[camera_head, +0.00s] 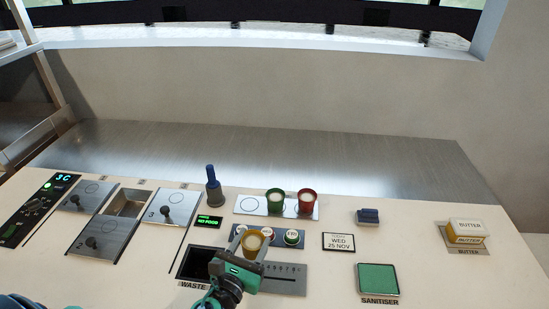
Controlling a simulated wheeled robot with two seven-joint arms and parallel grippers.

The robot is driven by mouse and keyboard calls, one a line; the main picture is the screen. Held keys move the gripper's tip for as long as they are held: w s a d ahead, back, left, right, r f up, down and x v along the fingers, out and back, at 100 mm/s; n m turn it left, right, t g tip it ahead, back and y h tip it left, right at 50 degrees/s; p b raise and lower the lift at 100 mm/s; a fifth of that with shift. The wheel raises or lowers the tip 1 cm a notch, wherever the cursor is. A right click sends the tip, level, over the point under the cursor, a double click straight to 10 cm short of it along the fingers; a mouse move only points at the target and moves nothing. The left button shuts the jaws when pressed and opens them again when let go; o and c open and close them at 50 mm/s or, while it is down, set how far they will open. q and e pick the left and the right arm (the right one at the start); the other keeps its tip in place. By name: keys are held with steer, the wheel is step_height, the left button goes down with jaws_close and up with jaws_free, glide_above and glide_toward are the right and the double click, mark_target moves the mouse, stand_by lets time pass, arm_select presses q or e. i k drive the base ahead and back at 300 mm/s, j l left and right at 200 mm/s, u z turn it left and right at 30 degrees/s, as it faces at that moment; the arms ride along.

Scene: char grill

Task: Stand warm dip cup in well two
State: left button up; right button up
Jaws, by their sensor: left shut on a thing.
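My left gripper (251,246) is shut on an amber cup (252,241), above the counter near the dark rack with round labelled tops. The cup looks upright; its lower part is hidden by the gripper. At the left, a steel unit has lidded wells with black knobs (84,191) and one open rectangular well (128,203). My right gripper is not in view.
A pale strip (250,204) behind carries a green cup (275,201) and a red cup (306,202); its left ring is empty. A blue-handled tool (212,185) stands upright. The waste opening (193,263), date card (339,242), sanitiser pad (378,279) and butter (467,232) lie around.

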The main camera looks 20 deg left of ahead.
mark_target(135, 215)
steer(key=l+u, duration=0.1)
steer(key=u, duration=0.3)
steer(key=l+u, duration=0.15)
steer(key=u, duration=0.25)
steer(key=l+u, duration=0.1)
steer(key=u, duration=0.3)
